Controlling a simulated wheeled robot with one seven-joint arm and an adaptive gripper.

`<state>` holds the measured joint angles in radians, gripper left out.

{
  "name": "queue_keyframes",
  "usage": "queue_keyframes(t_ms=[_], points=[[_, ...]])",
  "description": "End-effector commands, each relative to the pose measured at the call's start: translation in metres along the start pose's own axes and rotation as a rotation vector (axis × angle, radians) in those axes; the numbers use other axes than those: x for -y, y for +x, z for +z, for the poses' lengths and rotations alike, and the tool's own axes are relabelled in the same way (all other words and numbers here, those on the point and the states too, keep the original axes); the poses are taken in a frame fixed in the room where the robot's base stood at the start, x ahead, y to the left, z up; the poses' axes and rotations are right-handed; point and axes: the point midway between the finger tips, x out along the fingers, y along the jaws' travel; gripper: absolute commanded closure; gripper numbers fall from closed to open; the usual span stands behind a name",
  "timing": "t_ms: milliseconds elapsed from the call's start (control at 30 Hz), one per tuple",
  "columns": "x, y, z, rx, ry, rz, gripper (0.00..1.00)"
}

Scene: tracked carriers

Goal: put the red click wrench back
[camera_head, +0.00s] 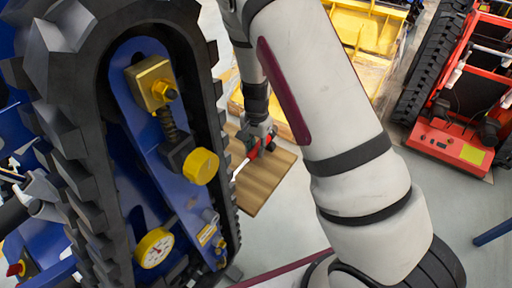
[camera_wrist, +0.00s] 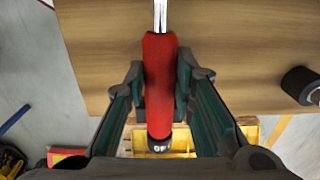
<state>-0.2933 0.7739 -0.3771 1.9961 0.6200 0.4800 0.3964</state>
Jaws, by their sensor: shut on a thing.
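The red click wrench (camera_wrist: 159,85) shows in the wrist view, with its red handle between the fingers and its metal shaft running up out of the picture. My gripper (camera_wrist: 160,92) is shut on the handle. The board (camera_wrist: 235,45) lies behind the wrench in the wrist view. I cannot tell whether the wrench touches it.
A blue tracked carrier (camera_head: 135,130) with a gauge (camera_head: 154,247) and yellow knobs stands close at the left. A red carrier (camera_head: 445,140) is at the right and a yellow one (camera_head: 365,30) at the back. A dark cylinder (camera_wrist: 301,86) is on the board's right. Grey floor lies between.

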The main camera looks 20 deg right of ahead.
Motion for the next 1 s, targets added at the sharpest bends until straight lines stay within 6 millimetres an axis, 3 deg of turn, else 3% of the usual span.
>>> queue_keyframes(t_ms=[200,233,300,667,767,1000], points=[[0.000,0.000,-0.001,-0.001,0.001,-0.001,1.00],[0.000,0.000,-0.001,-0.001,0.001,-0.001,0.70],[0.000,0.000,-0.001,-0.001,0.001,-0.001,0.56],[0.000,-0.004,-0.001,-0.002,0.000,-0.002,0.56],[0.001,-0.013,-0.001,-0.003,0.000,-0.003,0.56],[0.001,-0.060,0.000,-0.003,-0.001,-0.005,0.56]])
